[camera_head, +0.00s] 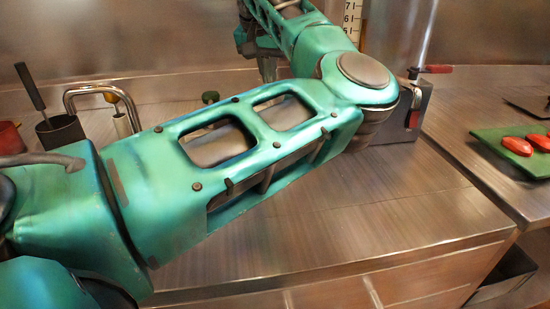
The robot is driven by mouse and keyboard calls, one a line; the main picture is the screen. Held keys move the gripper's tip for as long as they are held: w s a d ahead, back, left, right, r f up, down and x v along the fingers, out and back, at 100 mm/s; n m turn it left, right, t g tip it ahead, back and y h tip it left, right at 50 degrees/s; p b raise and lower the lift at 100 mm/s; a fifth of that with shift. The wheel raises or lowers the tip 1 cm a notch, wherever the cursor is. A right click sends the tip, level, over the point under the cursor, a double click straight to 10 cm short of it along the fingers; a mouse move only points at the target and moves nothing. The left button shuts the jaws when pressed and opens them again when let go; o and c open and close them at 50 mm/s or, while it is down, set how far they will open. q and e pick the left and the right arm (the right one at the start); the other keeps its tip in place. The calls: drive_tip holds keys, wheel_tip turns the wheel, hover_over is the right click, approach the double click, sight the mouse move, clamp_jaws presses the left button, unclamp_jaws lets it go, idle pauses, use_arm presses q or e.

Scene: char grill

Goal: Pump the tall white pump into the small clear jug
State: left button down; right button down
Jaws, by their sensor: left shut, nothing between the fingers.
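My left arm crosses the view from the lower left to an elbow right of centre, then folds back to the top edge. The dark end of that arm, with my left gripper (246,40), is small at the top, left of centre; it is shut, with nothing held. I cannot make out a tall white pump or a small clear jug; the arm covers much of the counter. My right gripper is not in view.
A steel dispenser (400,30) with a litre scale and a red-handled tap (436,69) stands behind the elbow. A dark pot (62,134) holds a utensil at the left. A green board (520,160) with red food lies right. The steel counter (400,215) is clear in front.

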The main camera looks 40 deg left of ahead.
use_arm(q)
drive_tip(key=shift+r, duration=0.15)
wheel_tip(320, 180, up, 6)
drive_tip(key=p, duration=0.5)
drive_tip(key=shift+f, duration=0.2)
idle(0.4)
